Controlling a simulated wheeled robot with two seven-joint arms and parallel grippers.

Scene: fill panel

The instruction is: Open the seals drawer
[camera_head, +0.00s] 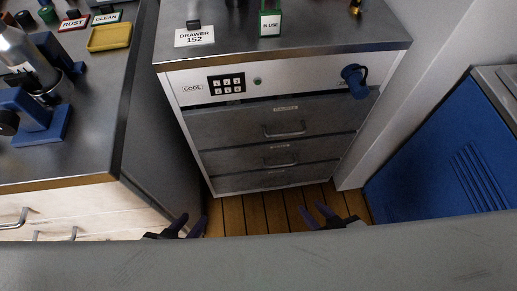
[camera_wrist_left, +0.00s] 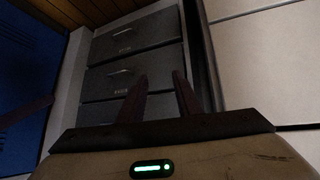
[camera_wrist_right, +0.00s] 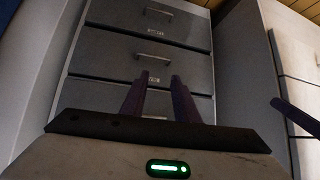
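A cabinet (camera_head: 180,118) with three grey drawers stands ahead: a top drawer (camera_head: 250,119), a middle drawer (camera_head: 245,160) and a bottom drawer (camera_head: 240,183). All look shut. Each has a bar handle and a small label; I cannot read which is the seals drawer. A card (camera_head: 194,36) on top reads DRAWER 152. My left gripper (camera_head: 192,223) and right gripper (camera_head: 315,212) are low before the cabinet, apart from it. Both are open and empty, fingers spread in the left wrist view (camera_wrist_left: 160,76) and right wrist view (camera_wrist_right: 160,76).
A blue cup-like object (camera_head: 354,80) is at the panel's right end. A green IN USE block (camera_head: 270,20) stands on the cabinet. A workbench (camera_head: 95,125) with blue equipment is left; a blue locker (camera_head: 450,175) is right. Wooden floor (camera_head: 262,214) shows between.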

